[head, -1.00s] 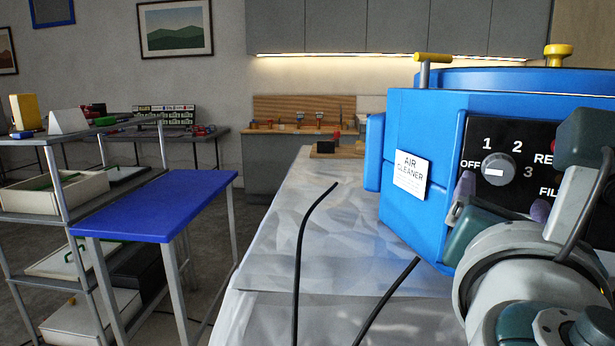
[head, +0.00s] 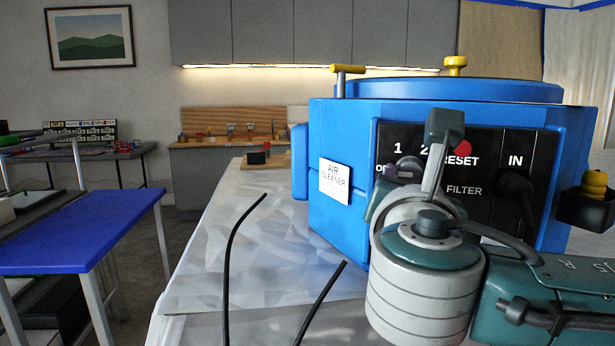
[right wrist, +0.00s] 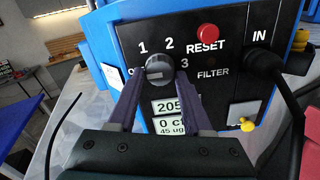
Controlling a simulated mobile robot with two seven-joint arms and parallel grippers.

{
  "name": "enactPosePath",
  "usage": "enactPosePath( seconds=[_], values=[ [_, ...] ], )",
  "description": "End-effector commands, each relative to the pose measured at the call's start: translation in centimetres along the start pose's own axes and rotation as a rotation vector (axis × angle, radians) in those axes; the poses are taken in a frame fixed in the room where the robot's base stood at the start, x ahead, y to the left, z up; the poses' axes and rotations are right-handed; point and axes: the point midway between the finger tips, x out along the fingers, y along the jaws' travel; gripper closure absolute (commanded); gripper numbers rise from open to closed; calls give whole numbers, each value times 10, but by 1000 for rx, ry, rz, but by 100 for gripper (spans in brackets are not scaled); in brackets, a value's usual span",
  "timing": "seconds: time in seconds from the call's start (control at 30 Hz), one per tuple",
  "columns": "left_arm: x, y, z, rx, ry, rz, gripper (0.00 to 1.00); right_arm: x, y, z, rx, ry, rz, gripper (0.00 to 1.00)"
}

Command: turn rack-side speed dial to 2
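The blue air cleaner (head: 335,215) stands on the covered table, its black control panel facing me. The grey speed dial (right wrist: 158,68) is on the panel's left part, with marks 1, 2 and 3 around it and OFF at its left, partly covered. Its pale pointer bar lies roughly level, towards the OFF side. My right gripper (right wrist: 160,82) is open, its purple fingers on either side of the dial's lower part; I cannot tell whether they touch it. In the head view my right wrist hides much of the dial (head: 408,168). My left gripper is not in view.
A red RESET button (right wrist: 207,31) sits right of the dial. A black plug and cable (right wrist: 268,66) hang under IN. Readout labels (right wrist: 170,106) lie below the dial. Black cables (head: 232,240) rise in front of the table cover (head: 190,280). A blue-topped side table (head: 85,235) stands left.

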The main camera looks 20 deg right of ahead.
Motion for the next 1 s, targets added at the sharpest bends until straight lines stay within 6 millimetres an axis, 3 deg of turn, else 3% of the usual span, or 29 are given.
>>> enactPosePath(
  seconds=[0.03,0.43,0.77,1.0],
  values=[
    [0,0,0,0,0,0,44,0,0,0,0,0,0,57],
    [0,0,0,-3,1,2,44,0,0,0,0,0,-1,100],
    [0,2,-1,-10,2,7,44,0,0,0,21,0,-1,100],
    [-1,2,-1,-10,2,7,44,0,0,0,134,1,-2,100]
  ],
)
